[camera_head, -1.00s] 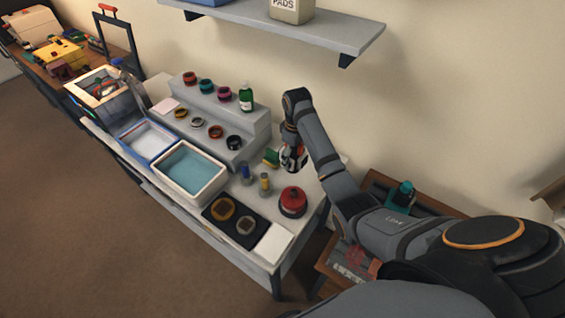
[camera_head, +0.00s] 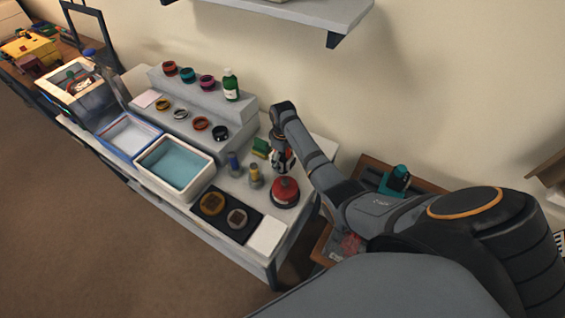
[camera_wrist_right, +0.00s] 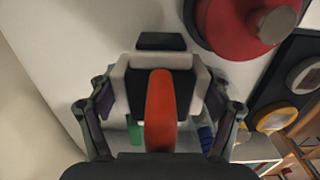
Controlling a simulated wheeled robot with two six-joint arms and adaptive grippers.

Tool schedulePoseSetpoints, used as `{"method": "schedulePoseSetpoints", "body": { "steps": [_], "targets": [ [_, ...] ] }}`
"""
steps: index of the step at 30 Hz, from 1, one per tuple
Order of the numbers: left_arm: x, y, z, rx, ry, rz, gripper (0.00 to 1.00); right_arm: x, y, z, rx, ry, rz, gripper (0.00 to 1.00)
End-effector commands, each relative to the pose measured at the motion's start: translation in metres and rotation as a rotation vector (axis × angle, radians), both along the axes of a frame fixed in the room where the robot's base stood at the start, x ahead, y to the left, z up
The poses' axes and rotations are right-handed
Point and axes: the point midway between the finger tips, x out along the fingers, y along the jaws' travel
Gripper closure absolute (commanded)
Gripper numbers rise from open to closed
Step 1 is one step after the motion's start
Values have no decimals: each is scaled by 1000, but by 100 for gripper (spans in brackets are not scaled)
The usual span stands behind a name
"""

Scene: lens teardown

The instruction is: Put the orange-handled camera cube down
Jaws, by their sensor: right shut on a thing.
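The orange-handled camera cube (camera_wrist_right: 188,72) fills the middle of the right wrist view. It has a white and black body, and its orange-red handle (camera_wrist_right: 160,110) points toward the camera. My right gripper (camera_wrist_right: 160,118) is shut on it, with one finger on each side. In the head view my right gripper (camera_head: 281,165) holds the cube low at the right end of the white table (camera_head: 300,160), just behind the red round pot (camera_head: 285,191). I cannot tell whether the cube touches the table. My left gripper is not in view.
Beside the cube stand a green sponge (camera_head: 261,147) and blue- and yellow-topped bottles (camera_head: 255,176). A black tray (camera_head: 239,233), a white pad (camera_head: 267,237) and a water tub (camera_head: 145,168) lie nearer the front. A stepped stand (camera_head: 190,95) holds several rings.

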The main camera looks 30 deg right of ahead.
Motion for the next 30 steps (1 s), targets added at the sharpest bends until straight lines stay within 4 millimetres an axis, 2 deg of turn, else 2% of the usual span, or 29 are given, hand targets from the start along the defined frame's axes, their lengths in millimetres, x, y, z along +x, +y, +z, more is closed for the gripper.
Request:
{"method": "schedulePoseSetpoints", "body": {
  "steps": [3,6,16,17,21,30],
  "targets": [
    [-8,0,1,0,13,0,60,0,0,-18,0,1,0,78],
    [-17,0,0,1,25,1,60,0,0,-25,1,-1,0,78],
    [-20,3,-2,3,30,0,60,0,0,-29,0,0,0,78],
    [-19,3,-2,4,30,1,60,-1,0,-29,0,1,0,17],
    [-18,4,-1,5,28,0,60,-1,0,-29,0,1,0,0],
    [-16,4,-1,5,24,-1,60,-1,0,-29,0,1,0,0]
  ]
}}
